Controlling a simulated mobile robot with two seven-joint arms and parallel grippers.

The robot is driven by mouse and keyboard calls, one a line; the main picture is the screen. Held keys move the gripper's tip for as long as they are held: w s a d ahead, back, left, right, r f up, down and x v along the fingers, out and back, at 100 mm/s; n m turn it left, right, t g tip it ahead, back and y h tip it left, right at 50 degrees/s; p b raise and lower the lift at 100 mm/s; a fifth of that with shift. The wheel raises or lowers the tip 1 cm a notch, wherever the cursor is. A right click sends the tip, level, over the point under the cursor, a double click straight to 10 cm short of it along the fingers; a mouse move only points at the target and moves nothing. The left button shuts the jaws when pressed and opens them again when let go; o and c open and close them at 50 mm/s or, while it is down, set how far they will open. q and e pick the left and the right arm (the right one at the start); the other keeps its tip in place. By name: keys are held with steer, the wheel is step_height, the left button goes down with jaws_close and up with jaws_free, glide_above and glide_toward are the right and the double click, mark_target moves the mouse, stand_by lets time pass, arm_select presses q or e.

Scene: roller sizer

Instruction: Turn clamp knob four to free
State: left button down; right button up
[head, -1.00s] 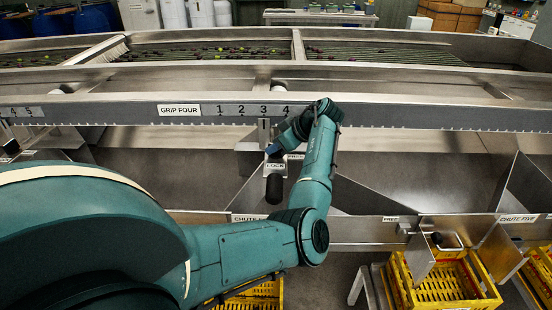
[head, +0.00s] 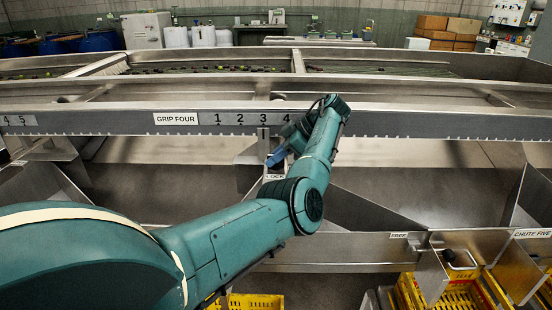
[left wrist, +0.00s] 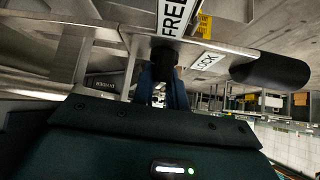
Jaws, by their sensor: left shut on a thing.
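The clamp under the GRIP FOUR scale (head: 225,118) is mostly behind my left arm in the head view. Its LOCK label (head: 275,177) shows just below my left gripper (head: 277,158). In the left wrist view, the blue fingers of my left gripper (left wrist: 170,93) are shut on a small black knob (left wrist: 163,64), under the FREE label (left wrist: 175,15). The LOCK label (left wrist: 208,61) is to its right. Which way the knob points cannot be told. My right gripper is not in view.
A thick black cylindrical handle (left wrist: 270,72) sticks out close to the right of the knob in the left wrist view. The long steel rail (head: 420,122) runs above the clamp. Chute five (head: 530,233) and yellow crates (head: 455,294) stand at the lower right.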

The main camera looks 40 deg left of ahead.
arm_select(q)
steer(key=c, duration=1.4)
jaws_free()
steer(key=v, duration=0.7)
steer(key=shift+d+r, duration=0.15)
steer(key=shift+d, duration=0.05)
